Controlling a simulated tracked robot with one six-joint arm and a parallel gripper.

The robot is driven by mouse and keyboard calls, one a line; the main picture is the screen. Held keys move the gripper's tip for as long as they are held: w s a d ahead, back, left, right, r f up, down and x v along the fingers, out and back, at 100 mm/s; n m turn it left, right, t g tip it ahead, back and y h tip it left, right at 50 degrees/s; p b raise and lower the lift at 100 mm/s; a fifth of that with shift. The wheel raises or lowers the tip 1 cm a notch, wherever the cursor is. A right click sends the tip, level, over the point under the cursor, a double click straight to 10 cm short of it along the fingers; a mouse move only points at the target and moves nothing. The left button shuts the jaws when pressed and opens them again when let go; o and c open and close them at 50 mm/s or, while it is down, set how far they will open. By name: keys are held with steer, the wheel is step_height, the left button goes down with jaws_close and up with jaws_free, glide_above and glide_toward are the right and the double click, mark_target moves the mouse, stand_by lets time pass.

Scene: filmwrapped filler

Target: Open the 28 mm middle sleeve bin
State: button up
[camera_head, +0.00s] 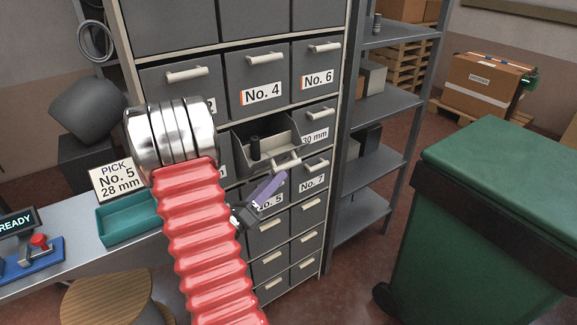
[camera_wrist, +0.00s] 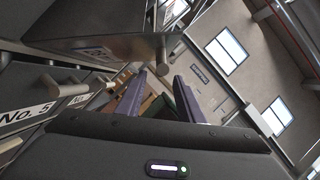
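The middle sleeve bin (camera_head: 252,156) is pulled out from the grey cabinet, tilted, with its top open and a dark cylinder (camera_head: 255,147) inside. Its pale handle (camera_head: 287,164) is on its front. Its front label is hidden in the head view. In the wrist view the underside and front of a bin (camera_wrist: 95,32) hang above my fingers, with a label too small to read surely. My gripper (camera_head: 276,184) is just below the bin's front, apart from the handle as far as I can tell. Its two purple fingers (camera_wrist: 162,90) are spread with nothing between them.
The "30 mm" bin (camera_head: 316,136) is shut at right. Below are the No. 5 drawer (camera_head: 271,208), partly hidden by my gripper, and the No. 7 drawer (camera_head: 314,176). A card (camera_head: 117,180) reads "PICK No. 5 28 mm" above a teal tray (camera_head: 128,217). A green wheeled bin (camera_head: 480,230) stands right.

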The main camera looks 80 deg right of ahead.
mark_target(289, 164)
steer(key=shift+x, duration=3.5)
steer(key=shift+c, duration=0.2)
jaws_close()
